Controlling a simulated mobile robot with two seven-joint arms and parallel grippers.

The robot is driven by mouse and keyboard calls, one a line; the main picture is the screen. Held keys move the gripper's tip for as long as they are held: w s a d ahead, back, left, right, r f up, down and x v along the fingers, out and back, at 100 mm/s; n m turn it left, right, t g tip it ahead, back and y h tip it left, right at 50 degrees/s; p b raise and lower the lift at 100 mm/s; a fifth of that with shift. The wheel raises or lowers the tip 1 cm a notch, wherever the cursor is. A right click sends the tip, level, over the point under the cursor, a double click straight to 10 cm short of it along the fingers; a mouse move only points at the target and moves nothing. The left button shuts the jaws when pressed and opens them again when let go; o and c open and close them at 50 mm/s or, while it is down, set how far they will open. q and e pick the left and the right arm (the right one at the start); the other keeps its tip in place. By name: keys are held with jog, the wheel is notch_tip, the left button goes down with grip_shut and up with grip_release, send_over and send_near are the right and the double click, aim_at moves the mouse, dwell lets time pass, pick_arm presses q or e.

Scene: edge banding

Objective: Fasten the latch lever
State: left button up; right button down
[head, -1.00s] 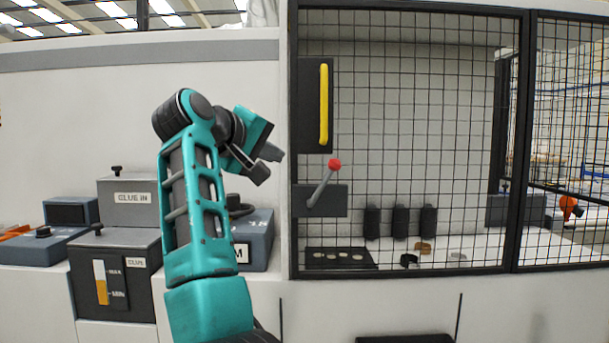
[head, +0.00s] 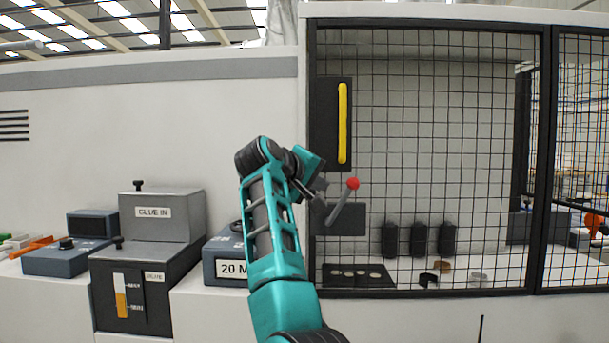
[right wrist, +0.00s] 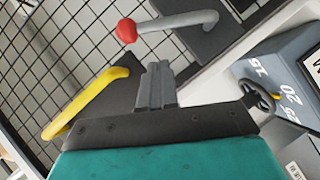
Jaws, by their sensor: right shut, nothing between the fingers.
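The latch lever (head: 341,205) is a grey bar with a red ball knob (head: 352,184), mounted on a dark plate (head: 352,221) at the lower left of the mesh door. It tilts up to the right. My right gripper (head: 320,200) is shut and empty, just left of the lever in the head view. In the right wrist view the shut fingers (right wrist: 158,82) point toward the lever (right wrist: 180,22) and its red knob (right wrist: 126,31), with a visible gap. The yellow handle (head: 342,124) stands upright above the lever. My left gripper is not in view.
The black-framed mesh door (head: 430,100) covers the bay. Left of it stand a blue-grey box (head: 225,262) with a dial, the grey glue unit (head: 150,270) and a small blue-grey box (head: 65,258). Black rollers (head: 419,240) show behind the mesh.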

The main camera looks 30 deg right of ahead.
aim_at(341, 202)
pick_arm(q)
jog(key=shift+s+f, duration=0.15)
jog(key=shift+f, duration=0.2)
pick_arm(e)
jog(key=d+f, duration=0.1)
jog(key=s+d, duration=0.1)
jog(key=shift+d+f, duration=0.4)
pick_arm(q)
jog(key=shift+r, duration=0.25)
pick_arm(e)
jog(key=shift+s+d, duration=0.1)
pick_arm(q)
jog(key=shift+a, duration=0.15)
